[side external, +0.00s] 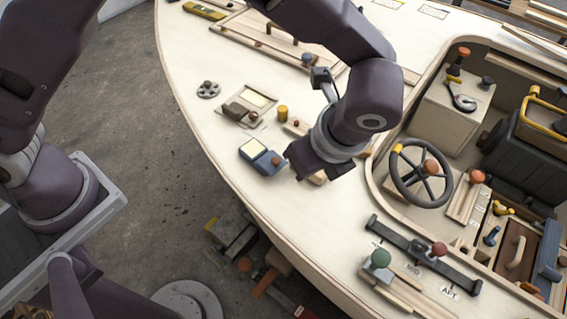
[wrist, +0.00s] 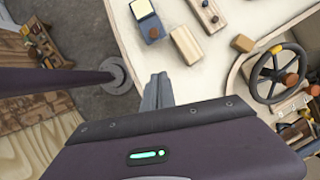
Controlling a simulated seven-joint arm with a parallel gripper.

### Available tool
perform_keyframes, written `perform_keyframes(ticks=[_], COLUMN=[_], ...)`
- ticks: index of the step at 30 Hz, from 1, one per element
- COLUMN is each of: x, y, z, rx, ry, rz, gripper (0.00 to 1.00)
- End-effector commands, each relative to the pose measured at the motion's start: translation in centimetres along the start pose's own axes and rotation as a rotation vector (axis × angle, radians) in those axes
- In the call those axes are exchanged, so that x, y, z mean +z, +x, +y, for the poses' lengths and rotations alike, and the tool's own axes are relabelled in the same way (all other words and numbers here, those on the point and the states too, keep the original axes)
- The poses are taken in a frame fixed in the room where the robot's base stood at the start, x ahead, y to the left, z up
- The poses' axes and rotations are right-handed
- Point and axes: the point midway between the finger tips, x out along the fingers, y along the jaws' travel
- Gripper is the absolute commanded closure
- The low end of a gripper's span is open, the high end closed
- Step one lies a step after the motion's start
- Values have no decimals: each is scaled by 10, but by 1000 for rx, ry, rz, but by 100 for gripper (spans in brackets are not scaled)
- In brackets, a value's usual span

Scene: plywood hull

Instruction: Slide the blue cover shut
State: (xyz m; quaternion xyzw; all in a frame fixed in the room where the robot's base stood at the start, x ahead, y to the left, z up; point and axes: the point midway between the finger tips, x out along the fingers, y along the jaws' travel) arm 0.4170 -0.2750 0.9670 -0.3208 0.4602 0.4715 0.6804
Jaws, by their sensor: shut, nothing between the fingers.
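The blue cover (side external: 269,163) is part of a small blue-framed box on the pale deck, left of my gripper in the side view. A cream area (side external: 252,149) shows at the box's far-left end, beside the cover, and a small brown knob (side external: 276,160) stands on the cover. In the wrist view the blue cover (wrist: 149,27) is at the top, with the cream area above it. My gripper (side external: 297,167) is just right of the box, with its fingers shut and empty. In the wrist view the closed fingers (wrist: 158,88) point toward the box, with a visible gap between.
A similar box with a brown cover (side external: 239,110) lies farther back, near a yellow cylinder (side external: 282,113). A wooden block (wrist: 187,45) lies right of the blue box in the wrist view. The steering wheel (side external: 421,173) is to the right. Bare deck lies toward the hull edge.

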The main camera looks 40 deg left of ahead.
Motion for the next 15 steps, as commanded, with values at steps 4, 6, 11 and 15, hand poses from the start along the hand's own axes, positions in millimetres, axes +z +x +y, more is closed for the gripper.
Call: perform_keyframes(ticks=[4, 6, 11, 15], x=[-1, -1, 0, 0], y=[18, 33, 68, 99], z=[0, 1, 1, 1], rx=[4, 6, 6, 6], ry=[8, 7, 5, 5], rz=[-5, -5, -4, -3], gripper=[100, 100, 100, 100])
